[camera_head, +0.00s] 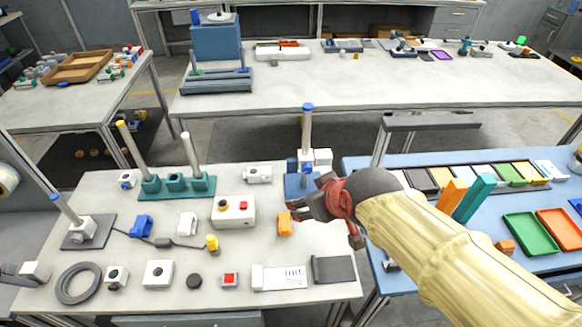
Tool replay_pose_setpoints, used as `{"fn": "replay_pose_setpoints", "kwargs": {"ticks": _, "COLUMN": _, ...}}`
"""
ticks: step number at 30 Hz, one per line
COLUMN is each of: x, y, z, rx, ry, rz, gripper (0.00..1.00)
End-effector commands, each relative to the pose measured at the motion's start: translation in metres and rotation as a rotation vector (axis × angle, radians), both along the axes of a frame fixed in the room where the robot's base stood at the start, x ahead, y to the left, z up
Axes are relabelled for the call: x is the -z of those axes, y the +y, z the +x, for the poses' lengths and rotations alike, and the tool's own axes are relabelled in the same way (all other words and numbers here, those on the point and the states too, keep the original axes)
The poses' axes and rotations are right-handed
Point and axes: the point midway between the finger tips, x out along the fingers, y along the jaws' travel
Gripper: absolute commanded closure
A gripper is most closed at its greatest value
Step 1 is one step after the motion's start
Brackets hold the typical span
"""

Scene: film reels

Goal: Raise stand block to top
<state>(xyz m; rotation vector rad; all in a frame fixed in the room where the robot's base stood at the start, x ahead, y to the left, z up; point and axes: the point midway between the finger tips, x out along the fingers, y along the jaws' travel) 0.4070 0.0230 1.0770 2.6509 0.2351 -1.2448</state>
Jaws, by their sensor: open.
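A stand with an upright silver post (306,130), blue cap and blue base (300,185) stands at the back middle of the near table. A white block (321,157) sits low on this post, just above the base. My gripper (294,209) reaches in from the right, in front of the stand and apart from the block. Its jaws are open and look empty; the red and grey wrist hides part of the base. A second stand at the far left has a tilted-looking post (66,208) and a white block (83,229) near its dark base (90,240).
An orange block (285,224) lies just under my gripper. A white control box (234,211) and a teal base with posts (178,185) are to the left. A blue table (400,276) with trays (530,235) is on the right.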

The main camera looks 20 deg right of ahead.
Motion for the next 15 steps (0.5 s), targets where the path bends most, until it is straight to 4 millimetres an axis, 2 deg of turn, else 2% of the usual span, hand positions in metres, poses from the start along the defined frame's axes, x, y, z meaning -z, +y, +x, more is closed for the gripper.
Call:
{"fn": "replay_pose_setpoints", "kwargs": {"ticks": 8, "x": 0.018, "y": 0.01, "z": 0.057, "rx": -0.108, "ry": -0.114, "rz": -0.081, "gripper": 0.39}}
{"fn": "replay_pose_setpoints", "kwargs": {"ticks": 15, "x": 0.049, "y": 0.018, "z": 0.128, "rx": -0.227, "ry": -0.286, "rz": -0.249, "gripper": 0.39}}
